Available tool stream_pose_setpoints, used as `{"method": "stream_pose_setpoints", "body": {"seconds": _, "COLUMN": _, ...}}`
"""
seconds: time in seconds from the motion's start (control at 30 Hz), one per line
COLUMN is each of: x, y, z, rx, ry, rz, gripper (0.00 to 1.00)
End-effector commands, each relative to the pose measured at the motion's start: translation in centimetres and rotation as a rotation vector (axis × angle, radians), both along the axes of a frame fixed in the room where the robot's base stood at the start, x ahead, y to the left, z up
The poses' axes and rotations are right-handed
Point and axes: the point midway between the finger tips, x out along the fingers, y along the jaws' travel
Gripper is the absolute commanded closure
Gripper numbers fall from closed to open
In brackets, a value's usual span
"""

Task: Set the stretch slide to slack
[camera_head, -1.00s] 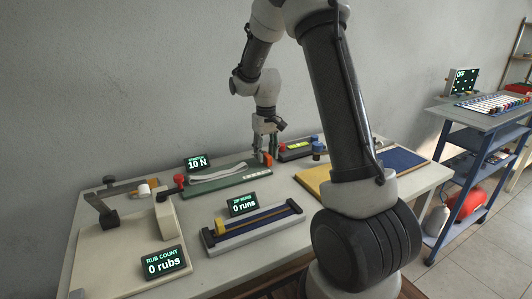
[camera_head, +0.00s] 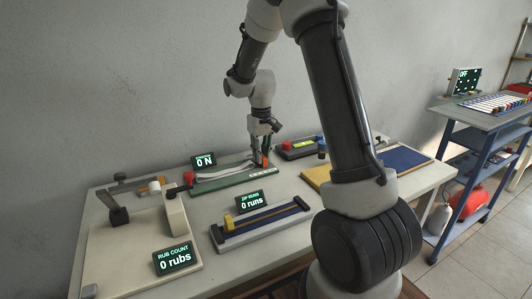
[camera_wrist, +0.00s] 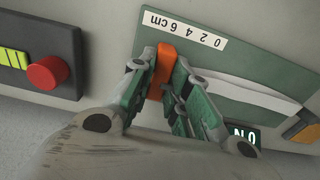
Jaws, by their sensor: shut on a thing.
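The stretch fixture is a green board (camera_head: 235,183) carrying a pale band (camera_head: 222,172) and an orange slide handle (camera_head: 265,159). My gripper (camera_head: 263,164) is at the board's right end. In the wrist view, my gripper (camera_wrist: 161,88) is shut on the orange handle (camera_wrist: 163,66), one finger on each side. The white cm scale (camera_wrist: 185,30) lies beside the handle; the handle's exact mark is hard to read. The force display (camera_head: 204,161) reads 0 N.
A dark box with a red button (camera_wrist: 47,73) is close beside the gripper. In front stands a zip rig (camera_head: 262,223) showing 0 runs. A rub rig (camera_head: 118,240) shows 0 rubs at the left. A yellow and blue board (camera_head: 400,160) lies at the right.

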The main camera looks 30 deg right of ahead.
Motion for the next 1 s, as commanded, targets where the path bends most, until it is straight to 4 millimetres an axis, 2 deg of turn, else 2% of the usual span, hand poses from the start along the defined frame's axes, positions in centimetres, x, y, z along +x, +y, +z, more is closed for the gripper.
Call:
{"method": "stream_pose_setpoints", "body": {"seconds": 0.27, "x": 0.0, "y": 0.3, "z": 0.1, "rx": 0.0, "ry": -0.001, "rz": -0.001, "gripper": 1.0}}
{"method": "stream_pose_setpoints", "body": {"seconds": 0.3, "x": 0.0, "y": 0.3, "z": 0.1, "rx": 0.0, "ry": -0.001, "rz": -0.001, "gripper": 0.81}}
{"method": "stream_pose_setpoints", "body": {"seconds": 0.4, "x": 0.0, "y": 0.3, "z": 0.1, "rx": 0.0, "ry": -0.001, "rz": -0.001, "gripper": 0.62}}
{"method": "stream_pose_setpoints", "body": {"seconds": 0.43, "x": 0.0, "y": 0.3, "z": 0.0, "rx": 0.0, "ry": -0.001, "rz": -0.001, "gripper": 0.61}}
{"method": "stream_pose_setpoints", "body": {"seconds": 0.83, "x": 0.0, "y": 0.2, "z": 0.0, "rx": 0.0, "ry": 0.001, "rz": -0.001, "gripper": 0.61}}
{"method": "stream_pose_setpoints", "body": {"seconds": 1.0, "x": 0.0, "y": -0.8, "z": -0.1, "rx": 0.0, "ry": 0.002, "rz": -0.002, "gripper": 0.61}}
